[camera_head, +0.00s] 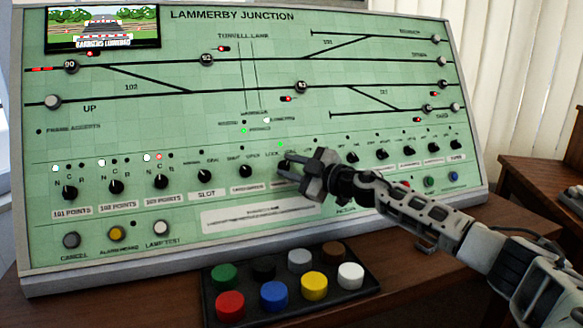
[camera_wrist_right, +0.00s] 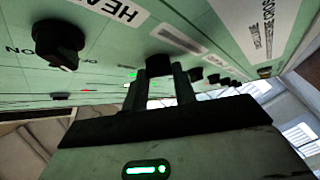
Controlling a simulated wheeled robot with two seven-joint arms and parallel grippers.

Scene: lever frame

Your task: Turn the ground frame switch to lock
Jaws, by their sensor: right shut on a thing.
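The green Lammerby Junction panel (camera_head: 190,130) carries a row of black rotary knobs. My right gripper (camera_head: 290,169) reaches in from the right and is shut on a black knob (camera_head: 283,168) in the middle of this row, most likely the ground frame switch. The word LOCK seems to stand at its upper left; the label below is too small to read. In the right wrist view the same knob (camera_wrist_right: 160,63) sits at the tips of the two fingers (camera_wrist_right: 160,75). Its pointer direction is hidden. My left gripper is not in view.
Close left of the held knob is another black knob (camera_head: 246,170), with the SLOT knob (camera_head: 205,175) further left. Several more knobs (camera_head: 382,154) lie to the right, near my arm. A black box with coloured buttons (camera_head: 287,285) stands on the wooden desk (camera_head: 150,300) below.

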